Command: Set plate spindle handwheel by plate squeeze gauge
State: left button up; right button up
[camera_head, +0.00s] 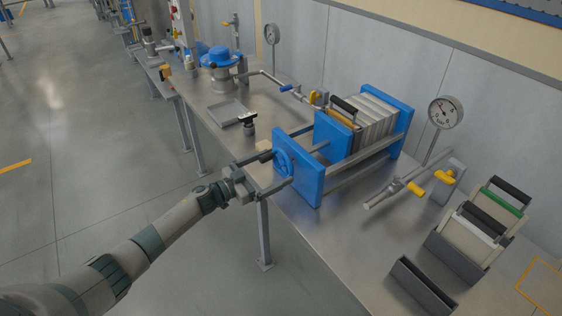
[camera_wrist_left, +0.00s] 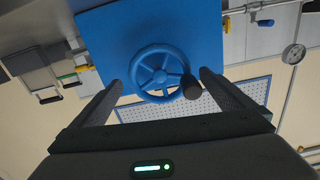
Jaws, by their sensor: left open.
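The blue plate spindle handwheel (camera_head: 283,159) sits on the outer face of the press's blue end plate (camera_head: 312,180). In the left wrist view the handwheel (camera_wrist_left: 160,73) shows its spokes and a dark crank knob (camera_wrist_left: 192,87). My left gripper (camera_head: 279,167) is open, level with the handwheel; its two fingers (camera_wrist_left: 160,88) lie on either side of the rim, with gaps visible. A round white dial gauge (camera_head: 446,112) stands on a stem behind the press at right; its needle is too small to read. My right gripper is not in view.
The press holds a pack of grey plates (camera_head: 376,118) between blue plates. Yellow-handled valves (camera_head: 415,189) and a plate rack (camera_head: 458,256) stand at right. A blue-capped pump (camera_head: 218,58), a tray (camera_head: 229,114) and a second gauge (camera_head: 271,34) are at left. Floor before the bench is clear.

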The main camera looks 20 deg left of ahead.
aim_at(280, 165)
pick_arm(q)
jog(key=x, duration=0.3)
jog(key=shift+d, duration=0.1)
jog(key=shift+w+d, duration=0.2)
jog(key=shift+w, duration=0.05)
jog(key=c, duration=0.9)
jog(key=shift+f+m, duration=0.15)
jog(key=shift+m, duration=0.25)
